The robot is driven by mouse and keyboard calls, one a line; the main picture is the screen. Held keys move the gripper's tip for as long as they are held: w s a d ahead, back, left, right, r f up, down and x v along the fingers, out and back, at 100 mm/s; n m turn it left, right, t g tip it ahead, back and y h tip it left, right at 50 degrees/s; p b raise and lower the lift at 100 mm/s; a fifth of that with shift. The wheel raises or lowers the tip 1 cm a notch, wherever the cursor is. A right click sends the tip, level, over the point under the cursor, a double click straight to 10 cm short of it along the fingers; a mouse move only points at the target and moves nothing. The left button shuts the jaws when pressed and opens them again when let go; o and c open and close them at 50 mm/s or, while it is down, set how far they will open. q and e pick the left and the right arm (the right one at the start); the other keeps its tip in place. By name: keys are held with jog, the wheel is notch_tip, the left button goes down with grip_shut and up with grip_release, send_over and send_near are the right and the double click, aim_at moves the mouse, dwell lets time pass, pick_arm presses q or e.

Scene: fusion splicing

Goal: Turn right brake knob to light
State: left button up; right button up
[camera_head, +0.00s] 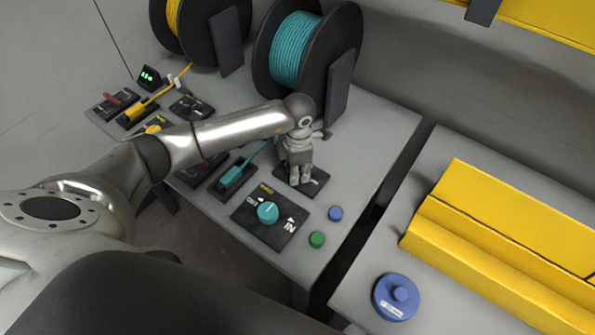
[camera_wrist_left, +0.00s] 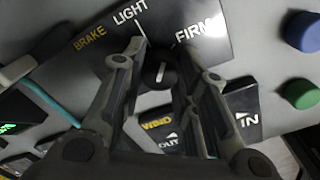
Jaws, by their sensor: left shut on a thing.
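The right brake knob (camera_wrist_left: 160,72) is a dark round knob with a white mark, seen between my left fingers in the left wrist view. Its black plate (camera_wrist_left: 105,32) carries the words BRAKE, LIGHT and FIRM. The white mark looks nearly upright in that view; I cannot tell exactly which word it points to. In the head view the brake plate (camera_head: 317,183) lies in front of the teal spool, and my left gripper (camera_head: 301,178) points down onto it and hides the knob. My left gripper (camera_wrist_left: 161,50) is shut on the knob. My right gripper is not in view.
A teal winder knob (camera_head: 268,212) sits on a black plate near the blue button (camera_head: 336,213) and green button (camera_head: 317,239). The teal spool (camera_head: 305,50) stands behind. A yellow block (camera_head: 500,250) and blue round container (camera_head: 396,297) occupy the right table.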

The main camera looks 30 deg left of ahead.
aim_at(299, 173)
pick_arm(q)
jog(key=n+b, duration=0.1)
jog(key=n, duration=0.3)
jog(key=shift+n, duration=0.3)
jog(key=shift+n+b, duration=0.4)
jog(key=shift+n, duration=1.3)
jog(key=shift+c, duration=0.2)
jog(key=shift+w, duration=0.1)
jog(key=o, duration=1.1)
jog(key=shift+c, duration=0.2)
notch_tip(299, 173, up, 12)
jog(key=shift+d, duration=0.15)
